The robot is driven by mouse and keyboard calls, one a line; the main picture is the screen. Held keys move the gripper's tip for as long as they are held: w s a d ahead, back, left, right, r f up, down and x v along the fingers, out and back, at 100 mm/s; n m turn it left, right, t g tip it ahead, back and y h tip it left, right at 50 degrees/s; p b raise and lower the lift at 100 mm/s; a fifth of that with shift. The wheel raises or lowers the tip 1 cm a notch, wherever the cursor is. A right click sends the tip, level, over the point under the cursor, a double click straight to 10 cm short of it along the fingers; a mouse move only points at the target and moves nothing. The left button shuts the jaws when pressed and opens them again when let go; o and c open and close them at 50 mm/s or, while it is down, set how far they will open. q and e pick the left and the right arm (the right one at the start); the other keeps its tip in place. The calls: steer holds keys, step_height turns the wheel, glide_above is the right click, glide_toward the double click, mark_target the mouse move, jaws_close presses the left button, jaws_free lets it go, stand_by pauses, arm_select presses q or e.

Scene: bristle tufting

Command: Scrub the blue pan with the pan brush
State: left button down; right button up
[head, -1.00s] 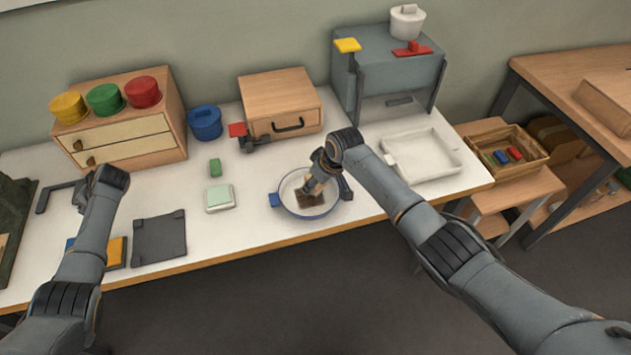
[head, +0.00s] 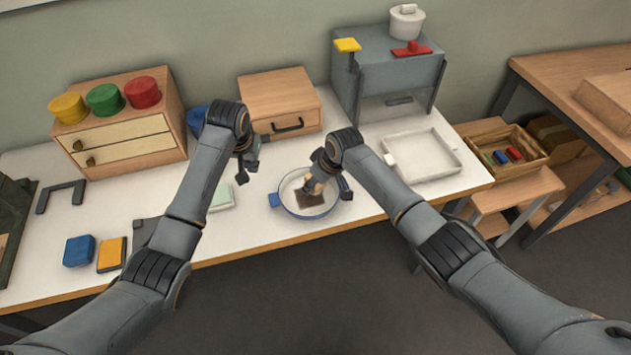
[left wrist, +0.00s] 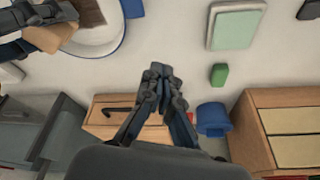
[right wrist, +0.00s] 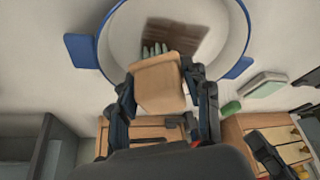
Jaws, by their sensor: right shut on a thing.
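The blue pan (head: 289,190) sits on the white table, with a blue rim, side handles and a pale inside. A dark brown patch (right wrist: 178,36) lies on its floor. My right gripper (head: 322,176) is over the pan, shut on the pan brush (right wrist: 158,85), a light wooden block with pale greenish bristles (right wrist: 153,50). The bristles point at the patch; whether they touch it I cannot tell. My left gripper (head: 247,170) hangs left of the pan, empty; in the left wrist view its fingertips (left wrist: 161,73) are together.
A green-topped pale block (head: 221,198) and a small green block (left wrist: 219,74) are near my left gripper. A wooden drawer box (head: 280,100) stands behind the pan, a white tray (head: 423,157) to its right. Blue (head: 79,251) and yellow (head: 111,254) blocks lie front left.

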mark_target(300, 194)
arm_select(q)
steer(key=shift+m, duration=0.5)
steer(key=shift+s+d+f, duration=0.2)
steer(key=shift+d+f, duration=0.45)
steer(key=shift+f, duration=0.2)
steer(key=shift+s+d+f, duration=0.2)
steer(key=shift+d+f, duration=0.4)
steer(key=shift+f, duration=0.25)
steer(key=shift+s+d+f, duration=0.2)
steer(key=shift+d+f, duration=0.45)
steer(key=shift+f, duration=0.2)
steer(key=shift+f, duration=1.15)
arm_select(e)
steer(key=shift+f, duration=1)
steer(key=shift+a, duration=0.2)
steer(key=shift+s+a+r, duration=0.1)
steer(key=shift+s+a, duration=0.1)
steer(key=shift+a, duration=0.55)
steer(key=shift+s+a, duration=0.2)
steer(key=shift+a, duration=0.65)
